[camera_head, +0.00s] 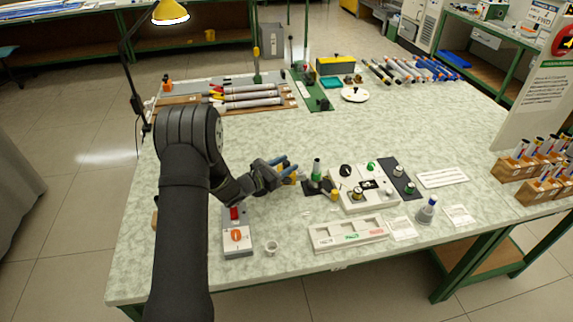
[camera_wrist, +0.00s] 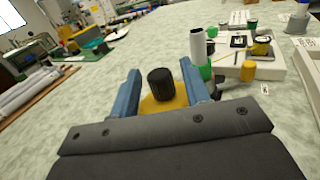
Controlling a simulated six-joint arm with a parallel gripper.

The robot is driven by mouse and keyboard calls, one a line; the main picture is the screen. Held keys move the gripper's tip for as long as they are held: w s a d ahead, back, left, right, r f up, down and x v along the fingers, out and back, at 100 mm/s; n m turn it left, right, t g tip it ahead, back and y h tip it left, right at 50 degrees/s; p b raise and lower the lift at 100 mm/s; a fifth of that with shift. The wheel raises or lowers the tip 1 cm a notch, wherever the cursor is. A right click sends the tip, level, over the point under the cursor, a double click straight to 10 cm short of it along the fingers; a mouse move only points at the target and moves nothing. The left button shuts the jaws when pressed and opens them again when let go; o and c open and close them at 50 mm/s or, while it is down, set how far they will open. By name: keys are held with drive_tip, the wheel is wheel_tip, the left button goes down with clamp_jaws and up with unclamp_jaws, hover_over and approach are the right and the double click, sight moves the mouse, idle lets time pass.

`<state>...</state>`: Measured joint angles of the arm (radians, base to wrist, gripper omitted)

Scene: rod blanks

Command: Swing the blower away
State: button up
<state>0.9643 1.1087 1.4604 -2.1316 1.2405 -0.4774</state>
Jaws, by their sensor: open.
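The blower seems to be the unit on a dark base with an upright green part (camera_head: 316,170), just right of my gripper. In the wrist view a pale upright tube (camera_wrist: 197,44) stands over a green part (camera_wrist: 205,73), beyond my right finger. My gripper (camera_head: 289,167) is open, with blue fingers low over the bench; it also shows in the wrist view (camera_wrist: 163,85). A black cylindrical knob (camera_wrist: 160,82) on a yellow piece (camera_wrist: 163,106) lies between the fingers. I cannot tell whether they touch it, or whether it belongs to the blower.
A box with a red and an orange control (camera_head: 237,240) and a small cup (camera_head: 271,247) are nearer. A white tray (camera_head: 347,234) lies at the front. Rods (camera_head: 250,96) lie at the back; the middle bench is clear.

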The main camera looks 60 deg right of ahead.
drive_tip(key=shift+s+d, duration=0.15)
drive_tip(key=shift+d, duration=0.15)
clamp_jaws()
